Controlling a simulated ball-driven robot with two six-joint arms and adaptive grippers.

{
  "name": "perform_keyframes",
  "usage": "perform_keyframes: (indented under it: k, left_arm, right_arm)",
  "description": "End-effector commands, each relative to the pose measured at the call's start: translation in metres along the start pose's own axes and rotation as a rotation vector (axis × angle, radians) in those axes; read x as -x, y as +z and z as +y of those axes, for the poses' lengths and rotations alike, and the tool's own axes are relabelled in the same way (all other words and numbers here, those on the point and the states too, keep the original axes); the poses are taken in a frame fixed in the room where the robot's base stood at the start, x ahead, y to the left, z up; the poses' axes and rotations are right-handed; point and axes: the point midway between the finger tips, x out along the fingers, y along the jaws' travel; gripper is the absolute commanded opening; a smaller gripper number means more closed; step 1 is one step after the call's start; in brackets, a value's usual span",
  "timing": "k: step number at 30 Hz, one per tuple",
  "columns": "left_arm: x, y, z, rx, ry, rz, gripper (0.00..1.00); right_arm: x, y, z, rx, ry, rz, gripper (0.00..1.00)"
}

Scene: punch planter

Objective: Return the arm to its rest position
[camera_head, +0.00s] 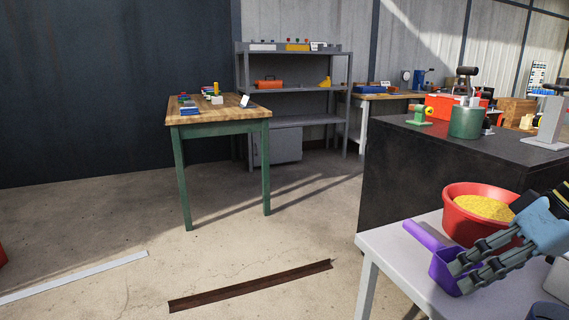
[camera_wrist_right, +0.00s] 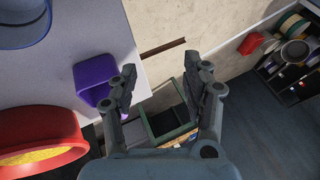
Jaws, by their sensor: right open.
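My right gripper (camera_head: 461,275) is at the lower right of the head view, over the near light table. In the right wrist view its two fingers (camera_wrist_right: 166,75) stand wide apart with nothing between them. A purple scoop (camera_head: 445,272) lies on the table by the fingertips, its handle pointing up and left. In the wrist view the scoop (camera_wrist_right: 95,82) is outside the left finger, not between the jaws. My left gripper is not in view.
A red bowl (camera_head: 470,226) of yellow grains stands on the light table (camera_head: 385,246), behind the gripper. A dark workbench (camera_head: 400,180) with a green pot (camera_head: 466,123) is behind it. A green-legged table (camera_head: 225,128) and grey shelves (camera_head: 300,88) stand farther back. The middle floor is mostly clear.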

Motion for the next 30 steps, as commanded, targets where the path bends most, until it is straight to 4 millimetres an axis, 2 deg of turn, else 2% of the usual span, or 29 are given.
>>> perform_keyframes:
  k: [6, 12, 16, 23, 30]
  left_arm:
    - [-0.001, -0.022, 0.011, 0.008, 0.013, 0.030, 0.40]
    - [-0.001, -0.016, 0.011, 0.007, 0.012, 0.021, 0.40]
    - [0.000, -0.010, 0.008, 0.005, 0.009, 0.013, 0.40]
    - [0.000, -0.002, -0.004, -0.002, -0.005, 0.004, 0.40]
    - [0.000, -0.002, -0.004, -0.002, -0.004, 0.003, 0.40]
  right_arm:
    - [-0.029, 0.038, -0.007, 0.018, 0.058, -0.023, 0.49]
    - [-0.054, 0.086, -0.016, 0.030, 0.149, -0.046, 0.49]
    - [-0.063, 0.119, -0.022, 0.029, 0.216, -0.059, 0.49]
    - [-0.062, 0.173, -0.030, 0.005, 0.349, -0.084, 0.49]
    - [-0.041, 0.225, -0.035, -0.045, 0.502, -0.129, 0.49]
